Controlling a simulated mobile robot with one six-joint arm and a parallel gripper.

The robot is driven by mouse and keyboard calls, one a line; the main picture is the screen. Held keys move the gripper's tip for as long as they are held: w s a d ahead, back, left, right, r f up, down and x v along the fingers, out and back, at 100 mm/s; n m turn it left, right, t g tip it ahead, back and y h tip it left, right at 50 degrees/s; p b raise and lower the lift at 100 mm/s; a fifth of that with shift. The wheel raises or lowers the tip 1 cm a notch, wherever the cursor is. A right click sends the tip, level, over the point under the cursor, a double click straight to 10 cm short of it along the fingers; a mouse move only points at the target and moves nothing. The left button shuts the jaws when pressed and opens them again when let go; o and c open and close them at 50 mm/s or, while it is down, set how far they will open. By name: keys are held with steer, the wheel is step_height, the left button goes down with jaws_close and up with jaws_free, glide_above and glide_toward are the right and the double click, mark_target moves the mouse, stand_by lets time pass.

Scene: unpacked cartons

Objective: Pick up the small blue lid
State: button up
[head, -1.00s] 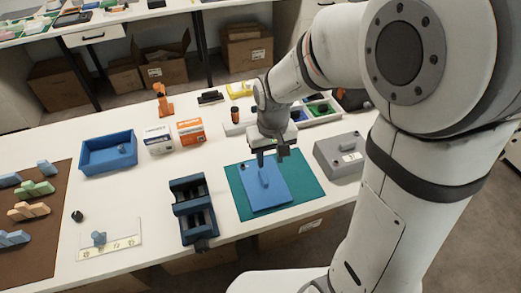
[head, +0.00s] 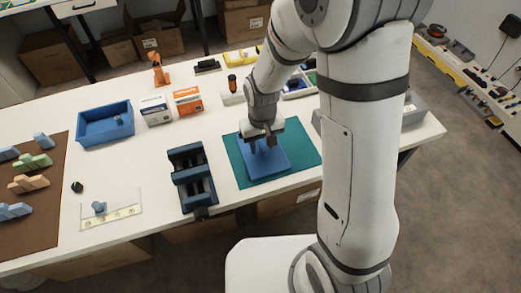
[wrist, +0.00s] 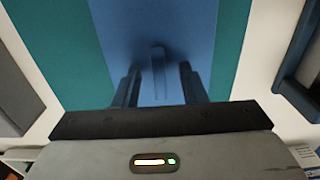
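The blue lid (head: 275,167) is a flat blue plate with a raised bar handle, lying on a teal mat (head: 236,168). In the wrist view the lid (wrist: 160,25) runs up the middle of the picture, and its handle (wrist: 158,66) stands between my fingers. My gripper (head: 262,148) is right over the lid, pointing down. In the wrist view my gripper (wrist: 160,85) is open, with a finger on each side of the handle and a gap to each. The head view partly hides the handle behind my fingers.
A dark blue vise-like block (head: 192,178) stands left of the mat. A grey box (head: 413,109) is to the right, partly behind my arm. An open blue bin (head: 105,130), an orange box (head: 188,102) and a white box (head: 156,112) stand further back.

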mark_target(262, 145)
jaws_close()
stand_by(0.5)
step_height(262, 145, up, 10)
stand_by(0.4)
